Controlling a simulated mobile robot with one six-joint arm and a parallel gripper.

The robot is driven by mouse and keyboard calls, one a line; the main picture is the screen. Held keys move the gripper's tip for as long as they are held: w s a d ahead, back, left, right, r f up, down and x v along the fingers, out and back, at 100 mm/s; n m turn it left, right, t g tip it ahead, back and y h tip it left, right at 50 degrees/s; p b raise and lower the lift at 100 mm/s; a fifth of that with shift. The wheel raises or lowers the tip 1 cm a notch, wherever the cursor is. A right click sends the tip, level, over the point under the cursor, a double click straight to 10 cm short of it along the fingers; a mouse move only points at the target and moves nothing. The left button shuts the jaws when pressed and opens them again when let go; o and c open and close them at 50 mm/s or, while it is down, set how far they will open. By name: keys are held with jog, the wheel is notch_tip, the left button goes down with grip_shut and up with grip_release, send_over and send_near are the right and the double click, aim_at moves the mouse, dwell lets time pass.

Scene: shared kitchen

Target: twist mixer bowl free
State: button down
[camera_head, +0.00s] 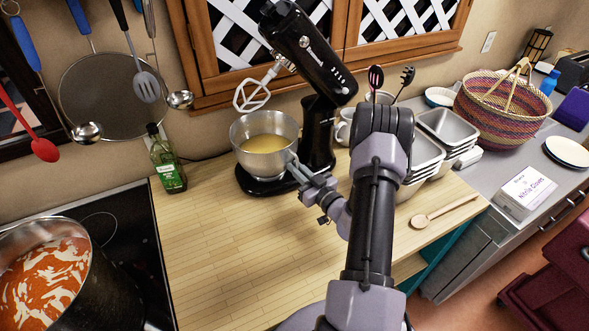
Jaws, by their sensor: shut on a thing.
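The mixer bowl (250,131) is a silver metal bowl holding a yellow mixture. It sits upright on the base (248,184) of the black stand mixer (301,38). The mixer head is tilted up, and its white beater (257,91) hangs above the bowl, clear of the mixture. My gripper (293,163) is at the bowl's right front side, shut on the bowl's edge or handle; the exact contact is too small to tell. My arm hides part of the counter to the right of the mixer.
A green oil bottle (166,161) stands left of the mixer. A large pot (49,272) sits on the dark stove at left. Metal trays (443,130), a wooden spoon (446,211) and a woven basket (499,110) are at right. The wooden counter's front (215,262) is clear.

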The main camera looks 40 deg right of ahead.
jog(key=shift+d+y, duration=0.25)
jog(key=shift+y, duration=0.05)
jog(key=shift+w+d+n+y, duration=0.2)
jog(key=shift+d+n+y, duration=0.7)
jog(key=shift+y, duration=0.2)
jog(key=c, duration=1.4)
grip_release()
jog(key=shift+c, duration=0.2)
